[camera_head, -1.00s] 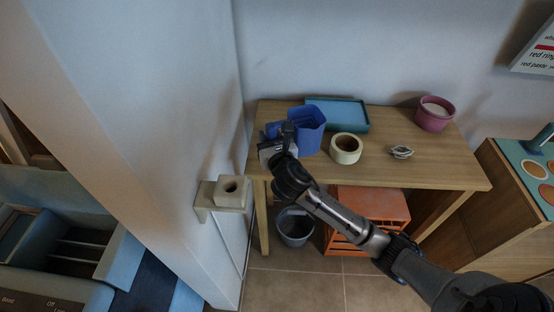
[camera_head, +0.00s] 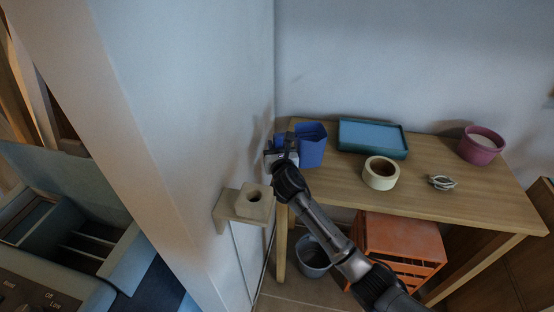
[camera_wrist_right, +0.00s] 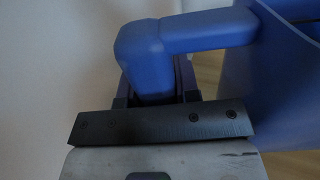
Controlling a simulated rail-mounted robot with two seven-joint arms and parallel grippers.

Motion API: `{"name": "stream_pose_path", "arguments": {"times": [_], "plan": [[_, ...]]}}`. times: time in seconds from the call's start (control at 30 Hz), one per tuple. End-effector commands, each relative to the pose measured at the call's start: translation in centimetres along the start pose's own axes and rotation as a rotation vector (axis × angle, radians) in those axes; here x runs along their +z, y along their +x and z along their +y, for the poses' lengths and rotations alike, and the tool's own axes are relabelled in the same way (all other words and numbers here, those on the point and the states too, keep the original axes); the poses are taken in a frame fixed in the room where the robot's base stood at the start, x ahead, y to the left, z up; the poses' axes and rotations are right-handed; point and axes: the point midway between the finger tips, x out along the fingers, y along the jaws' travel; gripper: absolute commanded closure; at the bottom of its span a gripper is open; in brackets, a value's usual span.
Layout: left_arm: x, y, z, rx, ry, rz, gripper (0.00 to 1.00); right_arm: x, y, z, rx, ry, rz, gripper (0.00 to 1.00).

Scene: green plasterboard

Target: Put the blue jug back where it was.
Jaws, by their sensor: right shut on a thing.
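The blue jug (camera_head: 311,146) is at the back left corner of the wooden table, left of the teal tray. My right gripper (camera_head: 285,146) is shut on the jug's handle, at the jug's left side. In the right wrist view the blue handle (camera_wrist_right: 205,32) runs down between the jaws, and the jug body (camera_wrist_right: 285,75) is on the right. The jug looks upright. I cannot tell whether its base touches the table. My left gripper is not in view.
The table (camera_head: 450,205) also holds a teal tray (camera_head: 373,138), a cream tape roll (camera_head: 381,173), a small pale bundle (camera_head: 442,182) and a purple pot (camera_head: 480,146). A wall bracket (camera_head: 245,204) juts out at the left. A grey bucket (camera_head: 313,258) and orange crate (camera_head: 400,245) stand below.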

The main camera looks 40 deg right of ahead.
Motion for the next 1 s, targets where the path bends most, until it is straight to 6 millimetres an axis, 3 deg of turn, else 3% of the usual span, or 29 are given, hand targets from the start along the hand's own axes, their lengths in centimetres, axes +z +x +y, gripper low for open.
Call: {"name": "stream_pose_path", "arguments": {"times": [0.4, 0.83, 0.87, 1.0], "plan": [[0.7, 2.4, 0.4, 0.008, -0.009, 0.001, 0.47, -3.9, 0.0, 0.1, 0.001, -0.001, -0.002, 1.0], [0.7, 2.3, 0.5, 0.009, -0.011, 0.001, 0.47, -4.1, 0.0, 0.0, 0.0, -0.002, -0.002, 1.0], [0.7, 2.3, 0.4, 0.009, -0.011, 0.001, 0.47, -4.3, 0.0, 0.0, 0.0, 0.0, 0.002, 0.69], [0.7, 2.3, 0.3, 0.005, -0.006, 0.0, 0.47, -4.3, 0.0, 0.0, 0.0, 0.0, 0.002, 0.55]]}}
